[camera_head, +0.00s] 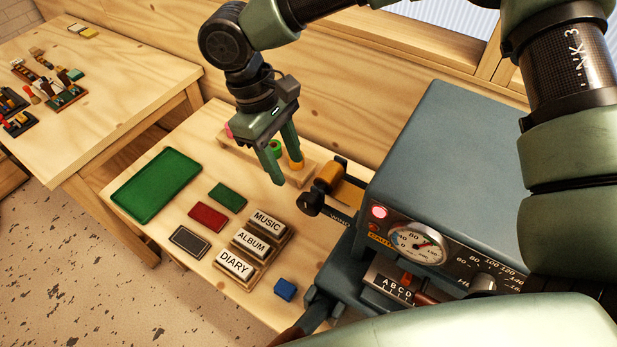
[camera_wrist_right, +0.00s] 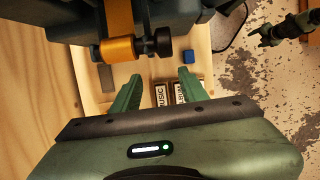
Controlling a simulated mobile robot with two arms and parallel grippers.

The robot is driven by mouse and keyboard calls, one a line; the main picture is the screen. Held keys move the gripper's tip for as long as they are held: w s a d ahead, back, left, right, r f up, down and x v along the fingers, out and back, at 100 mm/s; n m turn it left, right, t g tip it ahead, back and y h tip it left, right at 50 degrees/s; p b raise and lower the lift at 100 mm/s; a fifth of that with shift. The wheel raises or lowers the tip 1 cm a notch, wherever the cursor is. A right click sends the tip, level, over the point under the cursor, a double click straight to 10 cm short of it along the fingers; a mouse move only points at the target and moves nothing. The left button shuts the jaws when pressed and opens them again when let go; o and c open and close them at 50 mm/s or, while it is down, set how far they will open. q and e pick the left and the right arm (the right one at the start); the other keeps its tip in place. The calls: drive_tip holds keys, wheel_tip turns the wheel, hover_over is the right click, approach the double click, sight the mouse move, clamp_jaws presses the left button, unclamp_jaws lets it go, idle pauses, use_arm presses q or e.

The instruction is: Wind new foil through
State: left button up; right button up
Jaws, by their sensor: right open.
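My right gripper (camera_head: 286,171) is open and empty, pointing down over the wooden foil stand (camera_head: 301,178). On the stand, behind and beside the fingers, are a pink roll (camera_head: 229,131), a green roll (camera_head: 276,146) and an orange-gold roll (camera_head: 296,161), partly hidden. A gold foil roll (camera_head: 328,177) with a black knob (camera_head: 310,203) sits on the side of the grey machine (camera_head: 440,145). In the wrist view a gold band rises from this roll (camera_wrist_right: 121,50), and my open fingers (camera_wrist_right: 157,84) are apart from it. A green-grey gripper shape (camera_wrist_right: 282,32), probably my left, is small there.
The machine's front carries a lit pink lamp (camera_head: 379,212) and a gauge (camera_head: 417,243). Type blocks (camera_head: 249,243), a blue cube (camera_head: 285,289), coloured cards (camera_head: 208,217) and a green tray (camera_head: 157,184) lie on the bench. A second table (camera_head: 110,90) holds tools.

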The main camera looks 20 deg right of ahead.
sight(308, 197)
drive_tip(key=shift+g+h, duration=0.3)
drive_tip(key=shift+g, duration=0.4)
drive_tip(key=s+d+f+p, duration=0.1)
drive_tip(key=f, duration=0.1)
drive_tip(key=s+d+f, duration=0.1)
drive_tip(key=s, duration=0.1)
drive_tip(key=s+f+p, duration=0.1)
drive_tip(key=s+f, duration=0.1)
drive_tip(key=shift+d+f+p, duration=0.3)
drive_tip(key=shift+d+f, duration=0.05)
drive_tip(key=shift+d, duration=0.05)
drive_tip(key=shift+f, duration=0.4)
drive_tip(key=shift+s, duration=0.1)
clamp_jaws()
